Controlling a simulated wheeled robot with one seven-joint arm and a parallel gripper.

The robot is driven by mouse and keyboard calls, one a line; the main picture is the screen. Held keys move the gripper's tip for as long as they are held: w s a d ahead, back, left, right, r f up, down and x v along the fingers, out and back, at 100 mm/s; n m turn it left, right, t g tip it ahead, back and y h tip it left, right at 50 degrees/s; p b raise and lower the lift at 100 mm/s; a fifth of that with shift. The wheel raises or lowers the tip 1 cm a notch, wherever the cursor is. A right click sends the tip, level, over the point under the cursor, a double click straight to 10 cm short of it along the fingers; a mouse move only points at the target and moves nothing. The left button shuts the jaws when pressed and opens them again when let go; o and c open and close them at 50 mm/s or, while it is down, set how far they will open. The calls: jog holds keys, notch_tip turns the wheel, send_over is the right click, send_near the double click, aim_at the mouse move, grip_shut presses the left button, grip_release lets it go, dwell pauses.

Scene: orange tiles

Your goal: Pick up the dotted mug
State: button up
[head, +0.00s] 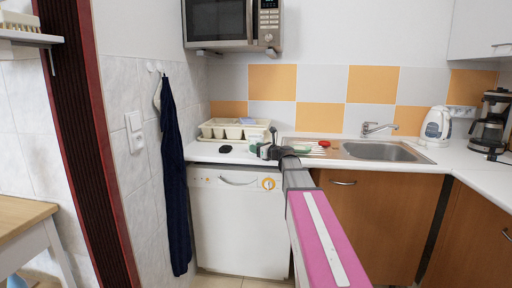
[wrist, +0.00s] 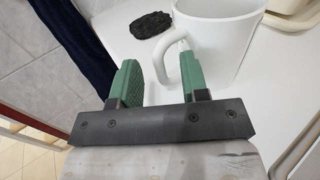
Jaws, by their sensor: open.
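A white mug (wrist: 222,32) stands on the white counter in the wrist view, cut off by the top edge. No dots show on the part I see. Its handle (wrist: 158,60) points toward my gripper (wrist: 158,75). The gripper is open, with green pads on both fingers. The handle lies between the fingers, and the right finger appears to be at or inside the handle's loop; whether they touch I cannot tell. In the head view my gripper (head: 266,150) is over the counter left of the sink, and the mug is mostly hidden there.
A dark flat lump (wrist: 151,24) lies on the counter left of the mug; it also shows in the head view (head: 225,149). A dish rack (head: 233,130) stands behind, and the sink (head: 380,151) is to the right. A dark towel (head: 173,180) hangs on the left wall.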

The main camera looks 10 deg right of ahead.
grip_shut()
jog(key=shift+r, duration=0.1)
